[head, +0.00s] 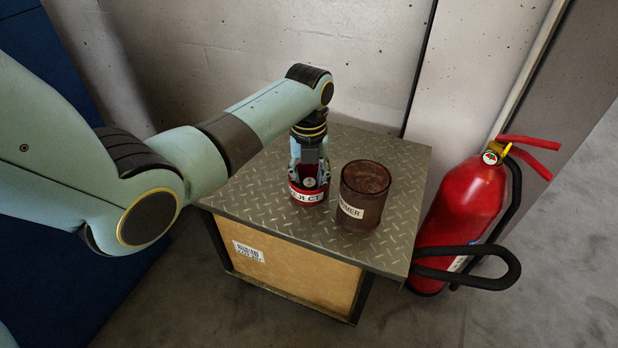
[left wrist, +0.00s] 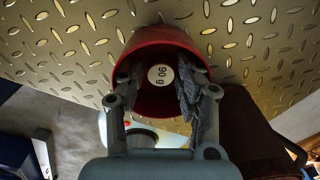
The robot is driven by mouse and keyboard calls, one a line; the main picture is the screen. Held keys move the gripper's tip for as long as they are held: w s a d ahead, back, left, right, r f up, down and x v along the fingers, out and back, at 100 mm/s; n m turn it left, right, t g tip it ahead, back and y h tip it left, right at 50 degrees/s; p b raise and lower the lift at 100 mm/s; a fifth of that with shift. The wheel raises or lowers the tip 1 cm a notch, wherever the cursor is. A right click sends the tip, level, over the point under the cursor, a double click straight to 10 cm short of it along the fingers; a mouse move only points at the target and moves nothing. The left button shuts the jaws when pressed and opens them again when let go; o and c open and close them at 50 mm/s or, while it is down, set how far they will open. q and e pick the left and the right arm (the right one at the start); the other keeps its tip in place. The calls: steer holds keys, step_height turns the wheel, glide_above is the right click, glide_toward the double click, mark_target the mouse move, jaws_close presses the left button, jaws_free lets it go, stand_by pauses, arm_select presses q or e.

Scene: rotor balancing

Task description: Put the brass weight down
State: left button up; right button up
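My left gripper (head: 309,184) points down into the mouth of a red cup (head: 309,196) with a white label, apparently reading "REJECT", on the table. In the left wrist view the red cup (left wrist: 145,38) surrounds the fingertips of the left gripper (left wrist: 156,72). The fingers stand apart. Between them is a round white tag (left wrist: 160,75) reading "90 g", with dark space on both sides. The tag appears to mark the brass weight, but no brass surface shows clearly. The fingers and the cup wall hide its sides. My right gripper is in neither view.
A dark brown, translucent-looking cup (head: 363,208) with a partly readable label stands close right of the red cup. Both are on a diamond-plate tabletop (head: 262,190). A red fire extinguisher (head: 460,208) stands right of the table. The front left of the tabletop is clear.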

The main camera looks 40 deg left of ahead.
mark_target(309, 182)
arm_select(q)
step_height(309, 182, up, 12)
steer(key=p, duration=0.5)
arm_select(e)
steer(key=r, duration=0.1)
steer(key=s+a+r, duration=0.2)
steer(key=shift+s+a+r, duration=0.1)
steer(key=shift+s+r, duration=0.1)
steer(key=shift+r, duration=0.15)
